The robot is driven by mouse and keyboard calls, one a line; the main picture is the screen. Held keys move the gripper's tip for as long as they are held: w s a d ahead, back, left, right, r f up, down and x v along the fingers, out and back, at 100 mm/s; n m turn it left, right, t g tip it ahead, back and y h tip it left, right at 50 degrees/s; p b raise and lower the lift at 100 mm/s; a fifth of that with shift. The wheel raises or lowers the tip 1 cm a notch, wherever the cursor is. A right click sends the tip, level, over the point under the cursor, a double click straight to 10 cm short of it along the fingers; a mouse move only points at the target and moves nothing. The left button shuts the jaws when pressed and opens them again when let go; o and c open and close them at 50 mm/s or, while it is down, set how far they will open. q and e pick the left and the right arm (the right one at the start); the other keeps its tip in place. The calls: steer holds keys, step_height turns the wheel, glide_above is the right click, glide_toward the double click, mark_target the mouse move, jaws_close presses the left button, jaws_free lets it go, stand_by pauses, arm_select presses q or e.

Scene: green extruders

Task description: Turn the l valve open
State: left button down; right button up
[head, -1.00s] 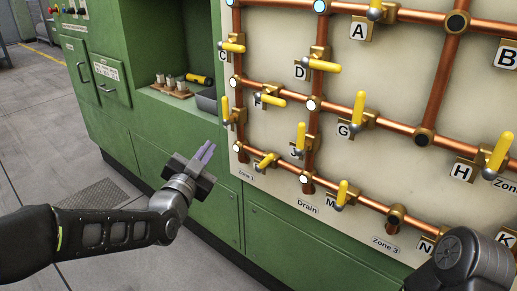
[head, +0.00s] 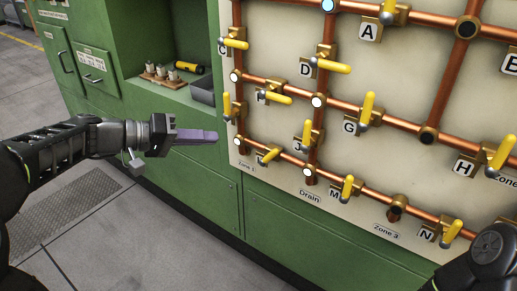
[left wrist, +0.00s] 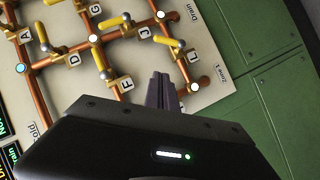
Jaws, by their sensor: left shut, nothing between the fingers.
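The L valve (head: 270,154) has a yellow handle on a brass body. It sits on the lowest copper pipe at the panel's lower left, above the Zone 1 label. Its handle slants up to the right in the head view. It also shows in the left wrist view (left wrist: 173,43), beyond my fingers. My left gripper (head: 214,137) is shut and empty. It points right, with its fingertips left of the L valve and apart from it in the head view. In the left wrist view, the shut fingers (left wrist: 161,88) overlap the panel. My right gripper is out of view.
Other yellow-handled valves, including the F valve (head: 275,98), J valve (head: 307,133) and M valve (head: 347,187), crowd around on the copper pipes. A green cabinet (head: 185,190) lies below and left. A recessed shelf (head: 165,90) holds small parts. My right arm covers the lower right corner.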

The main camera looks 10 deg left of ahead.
mark_target(270, 157)
arm_select(q)
steer(key=s+d+f+b+x, duration=0.1)
steer(key=s+x, duration=0.1)
steer(key=x, duration=1.1)
steer(key=shift+f, duration=0.2)
steer(key=shift+s+d, duration=0.1)
steer(key=shift+s, duration=0.05)
